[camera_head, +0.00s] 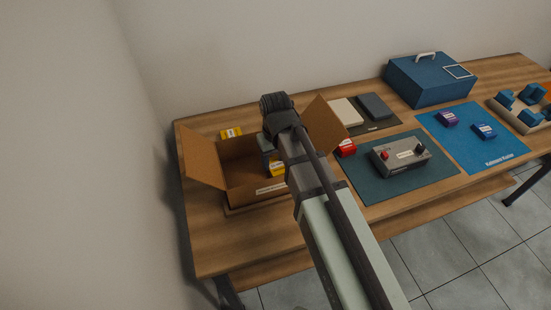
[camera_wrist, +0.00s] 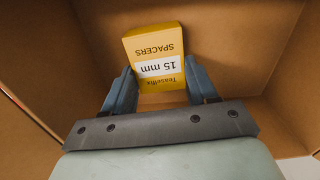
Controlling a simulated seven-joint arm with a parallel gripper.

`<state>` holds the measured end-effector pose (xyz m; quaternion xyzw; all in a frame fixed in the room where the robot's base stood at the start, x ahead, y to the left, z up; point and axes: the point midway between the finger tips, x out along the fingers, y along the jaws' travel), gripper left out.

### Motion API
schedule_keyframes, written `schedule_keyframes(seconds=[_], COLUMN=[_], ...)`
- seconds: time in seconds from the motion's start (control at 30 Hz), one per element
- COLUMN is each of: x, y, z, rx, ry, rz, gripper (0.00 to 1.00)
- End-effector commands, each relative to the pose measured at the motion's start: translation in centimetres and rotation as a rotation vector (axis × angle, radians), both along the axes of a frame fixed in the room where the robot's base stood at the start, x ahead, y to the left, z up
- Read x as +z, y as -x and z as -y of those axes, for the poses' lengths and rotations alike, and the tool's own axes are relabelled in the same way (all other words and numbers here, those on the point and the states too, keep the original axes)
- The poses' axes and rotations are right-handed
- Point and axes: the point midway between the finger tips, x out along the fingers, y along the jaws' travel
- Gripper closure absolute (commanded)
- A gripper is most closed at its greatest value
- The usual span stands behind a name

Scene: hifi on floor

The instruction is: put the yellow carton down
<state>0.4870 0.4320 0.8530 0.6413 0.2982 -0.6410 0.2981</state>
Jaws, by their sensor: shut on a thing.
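A yellow carton (camera_wrist: 154,46) with a white band sits between the two fingers of my gripper (camera_wrist: 160,78) in the wrist view. Its label reads "SPACERS 15 mm" upside down. My gripper is shut on it, inside the open cardboard box (camera_head: 238,172). In the head view the carton (camera_head: 278,170) shows only partly beside my gripper (camera_head: 270,160), and my arm hides the rest. I cannot tell whether the carton touches the box floor.
The box's flaps stand open left (camera_head: 204,158) and right (camera_head: 324,125). A red carton (camera_head: 346,148) and a grey device (camera_head: 401,155) with knobs lie right of my arm. A blue case (camera_head: 430,82) stands at the back. The table's front left is clear.

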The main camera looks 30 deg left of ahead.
Motion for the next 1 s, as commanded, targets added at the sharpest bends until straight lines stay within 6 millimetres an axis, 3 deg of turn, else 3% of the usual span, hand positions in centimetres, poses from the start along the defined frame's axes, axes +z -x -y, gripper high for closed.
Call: schedule_keyframes(seconds=[0.37,0.4,0.6,1.0], x=[-0.36,-0.34,-0.31,0.07], y=[0.01,0.0,0.0,-0.03], z=[0.01,0.0,0.0,-0.03], rx=[0.0,0.0,0.0,0.0], ry=[0.001,0.0,0.0,-0.001], rz=[-0.001,0.0,0.0,0.001], gripper=[0.73,0.4,0.2,0.17])
